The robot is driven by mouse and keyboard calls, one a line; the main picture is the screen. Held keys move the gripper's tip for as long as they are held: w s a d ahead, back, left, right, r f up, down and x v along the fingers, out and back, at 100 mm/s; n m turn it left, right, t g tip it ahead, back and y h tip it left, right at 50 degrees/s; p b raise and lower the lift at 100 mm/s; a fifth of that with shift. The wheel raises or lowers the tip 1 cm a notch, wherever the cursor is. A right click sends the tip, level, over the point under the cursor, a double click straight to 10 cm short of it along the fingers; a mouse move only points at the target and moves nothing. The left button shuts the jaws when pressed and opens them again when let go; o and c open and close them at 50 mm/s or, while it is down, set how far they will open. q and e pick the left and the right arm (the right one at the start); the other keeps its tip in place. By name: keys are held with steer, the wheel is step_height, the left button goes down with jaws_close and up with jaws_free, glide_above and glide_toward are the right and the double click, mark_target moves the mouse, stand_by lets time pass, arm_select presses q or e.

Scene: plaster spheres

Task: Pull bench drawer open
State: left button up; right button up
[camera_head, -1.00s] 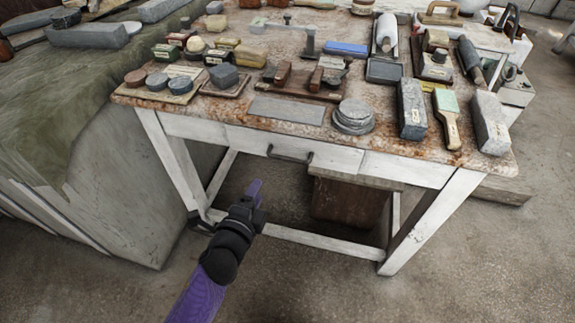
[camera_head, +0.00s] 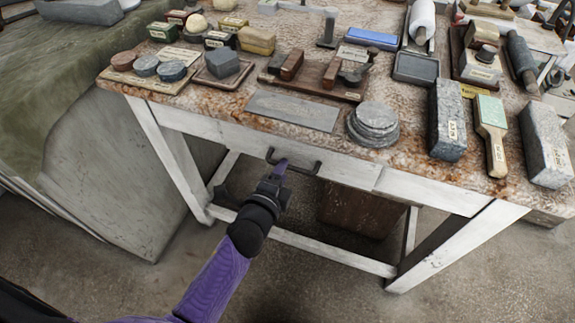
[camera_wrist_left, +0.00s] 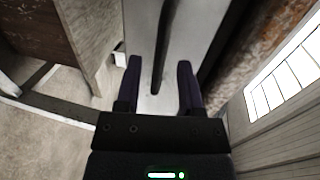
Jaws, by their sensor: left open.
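The white bench (camera_head: 440,192) has a shallow drawer (camera_head: 343,166) in its front apron, and the drawer looks closed. A dark bar handle (camera_head: 306,171) is fixed across its front. My left gripper (camera_head: 279,170) is at the handle, coming from below and in front. In the left wrist view, the two purple fingers (camera_wrist_left: 160,64) are apart, and the dark handle (camera_wrist_left: 166,42) runs between them. I see no finger pressed on the handle. My right gripper is not in view.
The rusty bench top holds grey stone discs (camera_head: 374,125), a flat grey plate (camera_head: 293,111), stone blocks (camera_head: 447,120) and a green-topped brush (camera_head: 491,130) near its front edge. A brown box (camera_head: 358,210) stands under the bench. A cloth-draped block (camera_head: 75,150) is to the left.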

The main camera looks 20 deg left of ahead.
arm_select(q)
steer(key=shift+b+x, duration=0.35)
steer(key=shift+x, duration=1.25)
jaws_close()
